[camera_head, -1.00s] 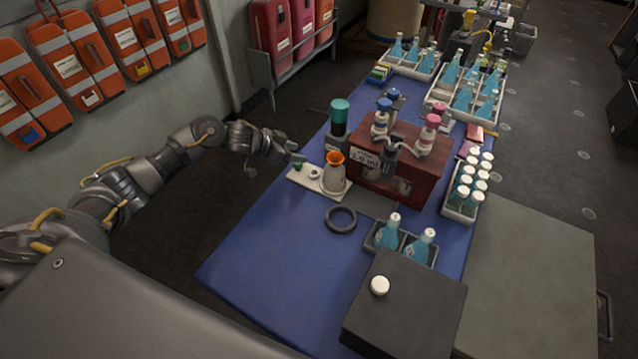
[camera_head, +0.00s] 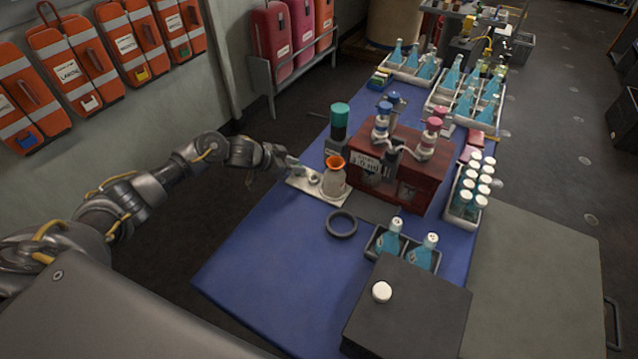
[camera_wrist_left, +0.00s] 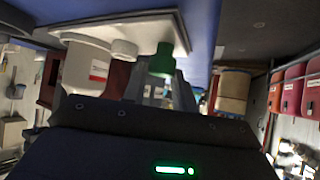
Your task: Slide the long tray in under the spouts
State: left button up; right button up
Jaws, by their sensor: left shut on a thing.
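The long white tray (camera_head: 302,184) lies on the blue table top, left of the red-brown dispenser box (camera_head: 428,190). It carries a pale flask (camera_head: 334,183) with an orange mouth and a small white round piece. My left gripper (camera_head: 294,164) is at the tray's far left end. In the left wrist view, the gripper (camera_wrist_left: 160,82) is shut on a green knob (camera_wrist_left: 162,58) standing on the tray (camera_wrist_left: 172,24). The head view hides the knob behind the fingers. The dispenser has blue-topped and pink-topped pumps above it. My right gripper is out of view.
A dark ring (camera_head: 341,223) lies just in front of the tray. A green-capped bottle (camera_head: 339,122) stands behind it. A two-bottle crate (camera_head: 374,240) and a dark box (camera_head: 405,310) stand nearer. The blue table's front left is clear.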

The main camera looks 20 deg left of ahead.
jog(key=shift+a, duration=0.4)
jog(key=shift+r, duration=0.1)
